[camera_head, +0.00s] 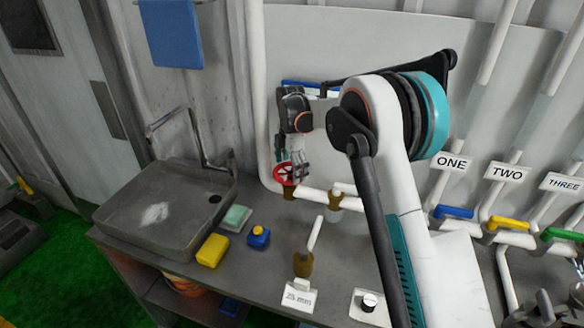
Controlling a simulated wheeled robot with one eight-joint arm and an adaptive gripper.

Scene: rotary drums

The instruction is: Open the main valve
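A red handwheel valve (284,174) sits on a brass fitting where the white pipe runs along the wall behind the counter. It is the likeliest main valve, but no readable label marks it. My gripper (292,166) hangs from my arm with its fingers pointing down, right at the wheel. The fingers overlap the wheel's right and upper edge. I cannot tell whether they touch it or whether they are open or shut. A second brass fitting (303,263) with a white upright pipe stands nearer the front, behind a small white label (299,296) too small to read.
A grey sink (165,215) with a tap is at left. A yellow sponge (212,250), a green soap block (235,217) and a blue item (258,237) lie beside it. Blue (453,211), yellow (508,223) and green (560,234) valve handles stand right, under labels ONE, TWO, THREE.

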